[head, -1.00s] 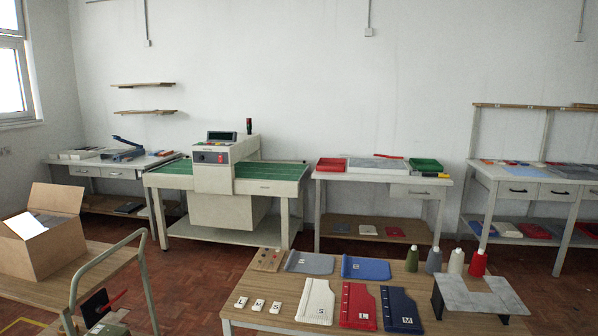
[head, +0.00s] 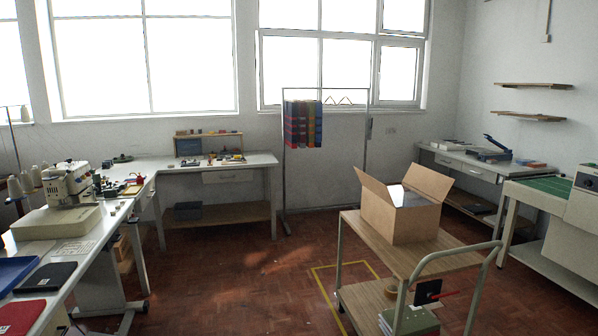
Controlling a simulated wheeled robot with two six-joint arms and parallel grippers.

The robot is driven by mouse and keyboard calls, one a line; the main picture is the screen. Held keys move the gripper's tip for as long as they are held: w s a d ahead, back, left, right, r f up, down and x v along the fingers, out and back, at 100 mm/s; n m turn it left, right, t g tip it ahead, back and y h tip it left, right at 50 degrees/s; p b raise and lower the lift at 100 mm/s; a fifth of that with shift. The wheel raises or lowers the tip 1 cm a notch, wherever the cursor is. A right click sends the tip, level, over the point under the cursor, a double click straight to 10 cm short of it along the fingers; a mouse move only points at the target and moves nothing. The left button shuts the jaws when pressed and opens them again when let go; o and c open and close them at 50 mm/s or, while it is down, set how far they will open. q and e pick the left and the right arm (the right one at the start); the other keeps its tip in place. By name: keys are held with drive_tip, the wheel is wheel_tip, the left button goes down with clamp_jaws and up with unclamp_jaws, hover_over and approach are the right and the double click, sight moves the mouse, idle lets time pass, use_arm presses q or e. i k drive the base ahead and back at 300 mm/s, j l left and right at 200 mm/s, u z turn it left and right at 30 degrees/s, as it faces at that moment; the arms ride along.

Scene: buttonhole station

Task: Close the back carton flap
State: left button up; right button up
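The cardboard carton (head: 402,219) stands on the wooden top of a trolley (head: 377,243), right of centre in the head view. Its flaps stand up and outward: one leans out at the left (head: 374,188) and a larger one rises at the back right (head: 428,181). Something pale or white shows inside the open top. I cannot tell for sure which flap is the back one. Neither of my grippers is in view.
The trolley has a curved grey handle (head: 456,252) on its right and a lower shelf. Yellow tape (head: 318,277) marks the floor beside it. Benches stand left and right, and a garment rail (head: 326,89) stands behind. The red floor between is clear.

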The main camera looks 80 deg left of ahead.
sight(381, 191)
drive_tip(key=u, duration=2.15)
drive_tip(key=i+j+u, duration=0.2)
drive_tip(key=k+l, duration=0.1)
